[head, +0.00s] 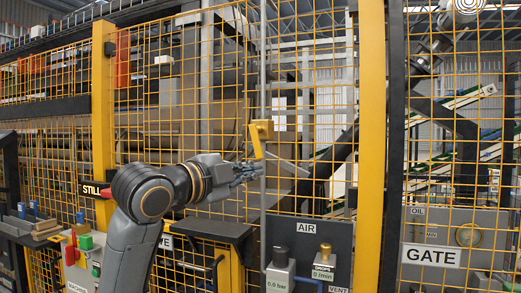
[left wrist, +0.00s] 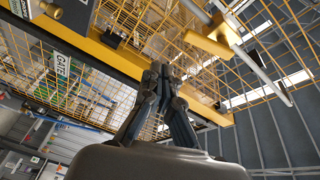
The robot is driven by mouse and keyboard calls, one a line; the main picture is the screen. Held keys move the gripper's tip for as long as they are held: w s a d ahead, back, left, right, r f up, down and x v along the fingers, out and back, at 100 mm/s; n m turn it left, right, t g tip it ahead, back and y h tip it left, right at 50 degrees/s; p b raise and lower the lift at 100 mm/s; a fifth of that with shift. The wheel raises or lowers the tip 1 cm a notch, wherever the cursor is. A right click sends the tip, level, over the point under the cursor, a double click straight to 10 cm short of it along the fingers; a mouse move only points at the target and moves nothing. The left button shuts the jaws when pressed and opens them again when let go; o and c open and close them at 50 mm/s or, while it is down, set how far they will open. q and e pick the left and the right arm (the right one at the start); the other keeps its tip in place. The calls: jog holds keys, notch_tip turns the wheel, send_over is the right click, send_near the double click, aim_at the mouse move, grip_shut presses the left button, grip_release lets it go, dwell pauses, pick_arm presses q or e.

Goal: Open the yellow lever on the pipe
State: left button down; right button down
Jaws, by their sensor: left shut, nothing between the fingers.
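The yellow lever (head: 261,132) is on the thin grey vertical pipe (head: 263,80) in front of the yellow mesh fence. Its yellow arm slants down from the block. My left gripper (head: 257,168) comes in from the left, just below the lever's lower end. In the left wrist view the gripper (left wrist: 160,70) is shut and empty, its fingertips together. A yellow block (left wrist: 222,32) with a grey rod shows at upper right there, apart from the fingertips. Whether the gripper touches the lever or pipe in the head view I cannot tell. My right gripper is not in view.
A dark AIR panel (head: 306,255) with gauges and knobs stands below the lever. A grey GATE panel (head: 450,238) is at right. A thick yellow post (head: 371,140) stands right of the pipe. A dark ledge (head: 212,228) lies below my left arm.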

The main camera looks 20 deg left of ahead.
aim_at(261, 148)
pick_arm(q)
notch_tip(261, 148, up, 4)
jog(key=s+m, duration=0.1)
jog(key=s, duration=0.1)
jog(key=r+p+x, duration=0.1)
jog(key=p+x, duration=0.4)
jog(key=x, duration=0.5)
jog(key=shift+t+h, duration=0.3)
jog(key=a, duration=0.2)
jog(key=a+f+p, duration=0.1)
jog(key=a, duration=0.1)
jog(key=shift+s+a, duration=0.1)
jog(key=shift+d, duration=0.2)
